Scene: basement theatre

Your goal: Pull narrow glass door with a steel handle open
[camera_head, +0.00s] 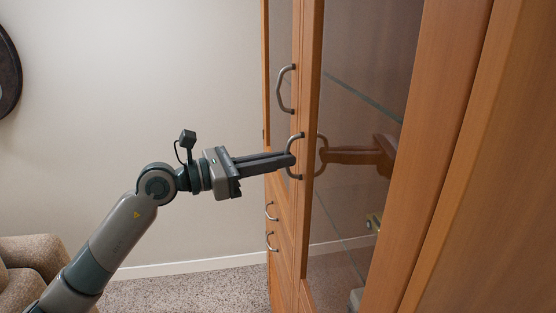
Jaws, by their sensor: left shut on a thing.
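The narrow glass door (362,110) has a wooden frame and a steel handle (301,140) on its left edge, right of centre in the head view. My left gripper (292,160) reaches in from the left, with its long dark fingers roughly level. It is shut on this handle at about mid-height, and the fingertips hide part of the handle. The glass mirrors the handle and the gripper. I see no clear gap between the door and the cabinet. My right gripper is out of view.
The tall wooden cabinet (456,130) fills the right side. Another steel handle (280,90) is higher on the neighbouring door, and smaller handles (270,242) are below. A brown armchair (32,256) stands at lower left. Carpet (190,292) between them is clear.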

